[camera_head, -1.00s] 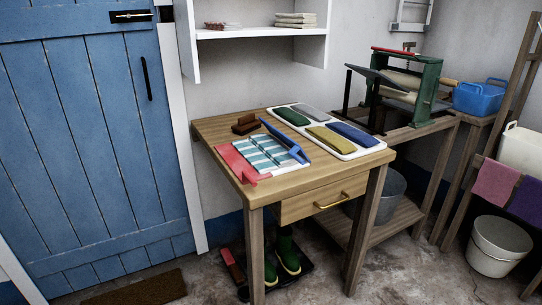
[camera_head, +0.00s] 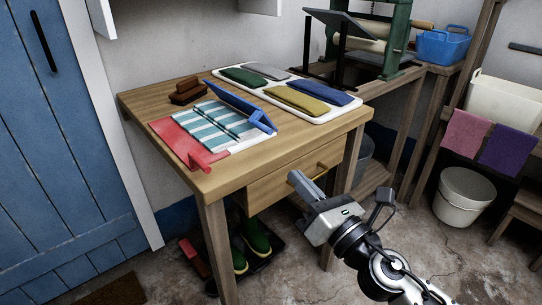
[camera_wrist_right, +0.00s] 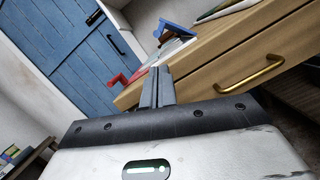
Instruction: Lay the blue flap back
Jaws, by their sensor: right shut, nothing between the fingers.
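The blue flap (camera_head: 238,104) stands tilted up along the right side of a blue-and-white striped cloth (camera_head: 212,121) on the wooden table. It ends in a blue tab at the near end; it also shows in the right wrist view (camera_wrist_right: 174,28). The red flap (camera_head: 178,141) lies out flat on the cloth's left side, with its red tab at the near end. My right gripper (camera_head: 294,177) is shut and empty, in front of the drawer, below the tabletop and apart from both flaps. My left gripper is out of view.
A white tray (camera_head: 325,117) with green, grey, yellow and blue pads lies right of the flap. Brown brushes (camera_head: 190,92) sit behind the cloth. The drawer's brass handle (camera_wrist_right: 250,76) sticks out near my right gripper. A green-framed wringer (camera_head: 398,45) stands behind right.

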